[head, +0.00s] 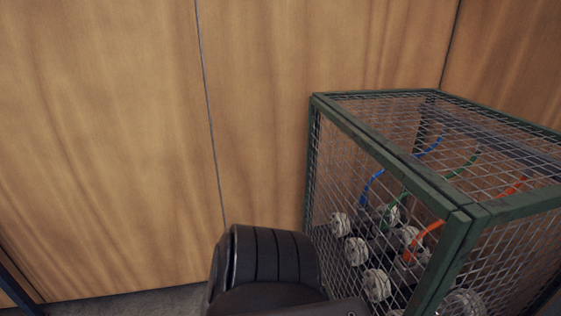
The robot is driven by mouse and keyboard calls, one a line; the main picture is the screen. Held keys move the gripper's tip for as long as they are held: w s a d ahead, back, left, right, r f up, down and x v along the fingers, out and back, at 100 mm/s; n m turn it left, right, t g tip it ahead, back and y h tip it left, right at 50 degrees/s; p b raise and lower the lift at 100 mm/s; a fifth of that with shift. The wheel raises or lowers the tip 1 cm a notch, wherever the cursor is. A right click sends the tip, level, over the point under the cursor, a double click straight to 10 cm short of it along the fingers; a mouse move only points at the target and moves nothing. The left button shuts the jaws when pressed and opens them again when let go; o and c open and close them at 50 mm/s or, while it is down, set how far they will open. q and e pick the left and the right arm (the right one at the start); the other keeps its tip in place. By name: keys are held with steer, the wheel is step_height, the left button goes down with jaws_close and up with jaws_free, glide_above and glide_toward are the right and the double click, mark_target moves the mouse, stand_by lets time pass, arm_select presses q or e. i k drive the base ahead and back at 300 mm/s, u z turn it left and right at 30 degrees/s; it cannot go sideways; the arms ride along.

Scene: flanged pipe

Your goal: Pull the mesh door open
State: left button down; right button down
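The mesh door (384,153) is the left-facing side of a green-framed wire cage (515,200) at the right of the head view. Its green top bar runs close along the cage's top edge, and it looks shut or nearly shut. A narrow dark line shows between the two bars. The door's lower part is cut off by the picture edge and partly hidden by a black, ribbed part of my arm (268,262). I cannot tell whether this arm touches the door. No handle shows clearly. Neither gripper is in view.
Inside the cage are several grey round-ended fittings (376,284) and blue (372,185), green and orange (428,234) hoses. Wood-panelled walls (110,140) stand behind and at the right. Grey floor (130,306) shows at the bottom left. The space left of the cage looks clear.

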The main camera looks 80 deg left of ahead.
mark_target(457, 224)
steer(key=u, duration=2.4)
steer(key=k, duration=0.75)
steer(key=u, duration=0.6)
steer(key=k, duration=0.5)
steer(key=z, duration=0.8)
steer(key=i, duration=0.85)
steer(key=z, duration=0.75)
